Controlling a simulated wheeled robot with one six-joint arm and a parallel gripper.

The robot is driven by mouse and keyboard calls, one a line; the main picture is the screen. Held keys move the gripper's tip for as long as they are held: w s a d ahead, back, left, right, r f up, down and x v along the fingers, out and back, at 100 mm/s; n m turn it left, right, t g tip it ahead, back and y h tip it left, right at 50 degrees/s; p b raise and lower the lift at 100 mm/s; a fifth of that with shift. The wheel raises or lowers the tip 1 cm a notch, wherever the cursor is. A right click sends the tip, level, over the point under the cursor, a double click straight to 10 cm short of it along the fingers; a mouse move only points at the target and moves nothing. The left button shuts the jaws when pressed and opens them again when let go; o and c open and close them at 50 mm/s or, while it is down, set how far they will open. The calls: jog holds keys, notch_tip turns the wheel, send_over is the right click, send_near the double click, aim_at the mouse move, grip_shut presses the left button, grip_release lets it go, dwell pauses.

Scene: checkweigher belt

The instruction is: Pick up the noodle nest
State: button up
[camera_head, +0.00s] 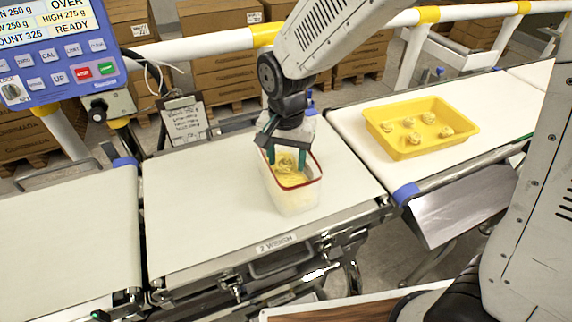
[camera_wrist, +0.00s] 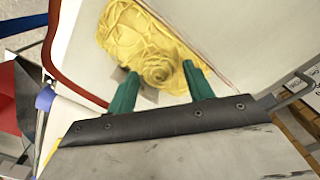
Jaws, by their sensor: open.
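A pale yellow noodle nest (camera_head: 290,172) lies inside a clear tub with a red rim (camera_head: 271,192), which stands on the middle belt. In the wrist view the nest (camera_wrist: 142,48) fills the top middle, close in front of my fingers. My gripper (camera_head: 287,159) points down into the tub, with its green fingers apart. In the wrist view the gripper (camera_wrist: 160,88) has its two fingertips at the near edge of the nest, with nothing held between them. I cannot tell whether the fingertips touch the noodles. The tub wall and fingers hide part of the nest.
A yellow tray (camera_head: 420,127) with several small noodle nests sits on the right belt. The blue weigher display (camera_head: 55,50) stands at the upper left. A white and yellow rail (camera_head: 205,45) runs behind the belts. The middle belt (camera_head: 200,220) is clear left of the tub.

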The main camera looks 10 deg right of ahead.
jog(key=shift+f, duration=0.15)
jog(key=c, duration=0.7)
jog(key=shift+c, duration=0.2)
